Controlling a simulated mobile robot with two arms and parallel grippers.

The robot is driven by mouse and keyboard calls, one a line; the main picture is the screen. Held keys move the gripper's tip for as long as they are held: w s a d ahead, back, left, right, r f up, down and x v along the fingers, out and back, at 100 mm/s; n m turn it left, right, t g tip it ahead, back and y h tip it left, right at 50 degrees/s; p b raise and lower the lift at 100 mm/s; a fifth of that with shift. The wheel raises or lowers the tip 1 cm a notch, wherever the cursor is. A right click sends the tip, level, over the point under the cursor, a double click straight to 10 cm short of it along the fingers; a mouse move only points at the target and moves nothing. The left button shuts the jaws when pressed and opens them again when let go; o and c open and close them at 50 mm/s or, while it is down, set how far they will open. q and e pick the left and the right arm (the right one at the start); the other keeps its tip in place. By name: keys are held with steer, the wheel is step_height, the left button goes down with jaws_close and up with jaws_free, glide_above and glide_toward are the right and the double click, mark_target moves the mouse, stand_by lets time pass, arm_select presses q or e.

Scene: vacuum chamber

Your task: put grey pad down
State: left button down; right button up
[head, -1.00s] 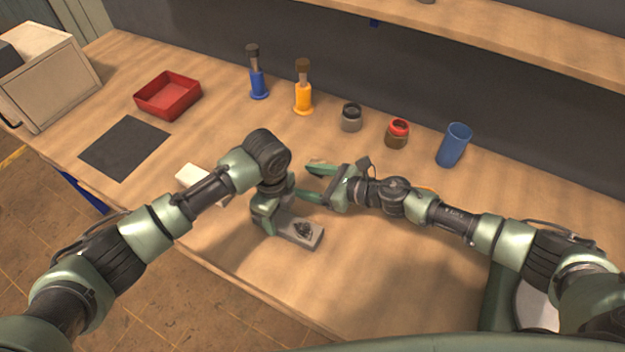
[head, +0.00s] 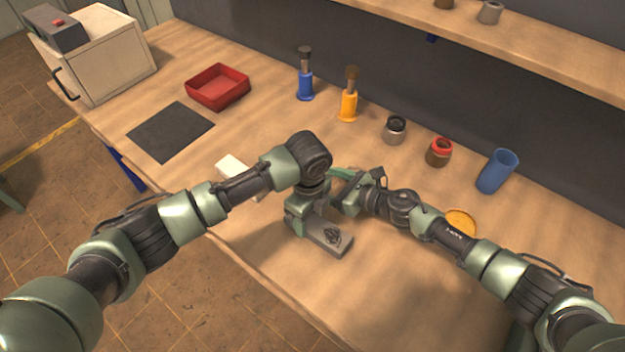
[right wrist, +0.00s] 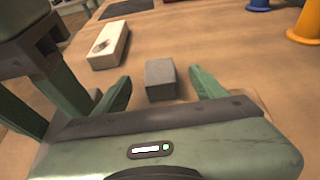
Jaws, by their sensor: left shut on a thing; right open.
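The grey pad (head: 341,248) is a flat slab with a dark patch on top, low over the front of the wooden bench in the head view. My left gripper (head: 308,228) points down and is shut on its left end. I cannot tell whether the pad touches the bench. My right gripper (right wrist: 160,92) is open. In the right wrist view a small plain grey block (right wrist: 160,78) sits on the bench between and just ahead of its fingers. In the head view my left arm hides this block and part of the right fingers.
A white block (head: 233,165) lies behind my left forearm. A dark mat (head: 170,131) and red tray (head: 218,88) are at the left. Blue (head: 305,85) and orange (head: 348,103) holders, jars and a blue cup (head: 497,171) line the back. An orange disc (head: 461,221) lies right. The front bench is clear.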

steer(key=x, duration=0.4)
steer(key=shift+w+a+r, duration=0.15)
steer(key=shift+a, duration=0.1)
steer(key=shift+d, duration=0.1)
jaws_close()
steer(key=shift+r, duration=0.55)
steer(key=s+d, duration=0.2)
steer(key=d, duration=0.1)
steer(key=shift+s+d, duration=0.15)
steer(key=shift+s, duration=0.05)
step_height(320, 180, up, 14)
